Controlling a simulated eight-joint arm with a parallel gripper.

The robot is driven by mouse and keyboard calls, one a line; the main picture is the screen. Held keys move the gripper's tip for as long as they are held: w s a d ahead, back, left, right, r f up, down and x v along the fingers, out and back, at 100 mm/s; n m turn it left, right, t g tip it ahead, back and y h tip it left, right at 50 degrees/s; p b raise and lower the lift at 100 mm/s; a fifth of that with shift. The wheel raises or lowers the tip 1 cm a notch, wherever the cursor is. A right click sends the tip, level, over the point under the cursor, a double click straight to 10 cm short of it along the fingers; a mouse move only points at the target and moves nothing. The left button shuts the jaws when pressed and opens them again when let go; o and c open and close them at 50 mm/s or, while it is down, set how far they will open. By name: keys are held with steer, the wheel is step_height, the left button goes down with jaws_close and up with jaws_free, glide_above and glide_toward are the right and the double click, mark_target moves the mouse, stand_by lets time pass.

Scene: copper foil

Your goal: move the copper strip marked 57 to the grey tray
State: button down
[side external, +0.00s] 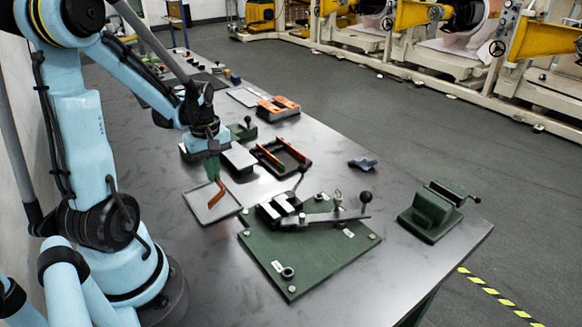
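My gripper (213,179), with green fingers pointing down, is over the grey tray (196,213). It looks shut on a bent copper strip (218,195), whose upper end meets the fingertips. The strip extends down over the tray; I cannot tell whether its lower end touches the tray floor. No number is readable on it at this size. A dark tray (303,161) to the right of my gripper holds more copper-coloured strips.
A green fixture plate (315,262) with a black-knobbed lever clamp stands in front right of the grey tray. A green vise (431,212) is near the table's right edge. An orange part (278,106) lies farther back. The front of the table (225,275) is clear.

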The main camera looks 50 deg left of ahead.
steer(key=shift+f, duration=1.35)
steer(key=shift+f, duration=0.15)
steer(key=c, duration=1.6)
jaws_free()
steer(key=shift+c, duration=0.2)
step_height(320, 180, up, 12)
steer(key=w+d+m+t, duration=0.2)
steer(key=d+m+t, duration=0.1)
steer(key=d+m, duration=0.6)
steer(key=w+d+r+m+t, duration=0.1)
steer(key=w+d+m+t, duration=0.2)
steer(key=d+m, duration=0.6)
steer(key=d+t, duration=0.1)
steer(key=d, duration=0.2)
steer(key=shift+w+d+r, duration=0.15)
steer(key=shift+w, duration=0.05)
